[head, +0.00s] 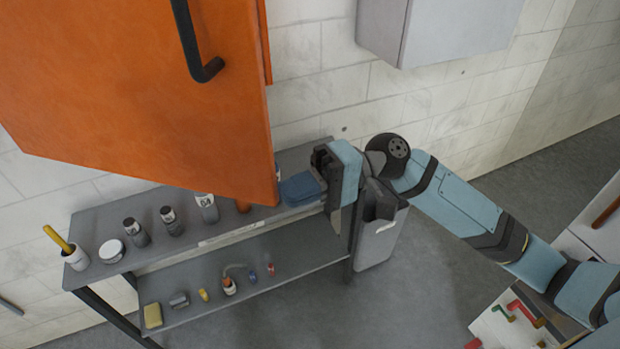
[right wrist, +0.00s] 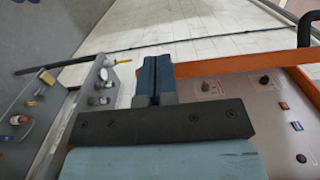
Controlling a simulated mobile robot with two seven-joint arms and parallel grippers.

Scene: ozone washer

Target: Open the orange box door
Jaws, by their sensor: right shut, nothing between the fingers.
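The orange box door (head: 140,100) fills the upper left of the head view, with a black bar handle (head: 200,62) on its face. A narrow orange strip shows behind its right edge; I cannot tell how far the door stands open. My right gripper (head: 300,189) is beside the door's lower right edge, its blue fingers together and empty, pointing left, away from the handle. Whether they touch the door is unclear. In the right wrist view the shut fingers (right wrist: 153,76) are left of an orange edge (right wrist: 225,68). My left gripper is out of view.
A grey two-tier shelf (head: 310,245) with several bottles and small items stands below the door. A grey wall cabinet (head: 440,30) hangs at upper right. A grey bin (head: 378,242) stands beside the shelf. A panel with knobs (right wrist: 285,130) is right of my fingers.

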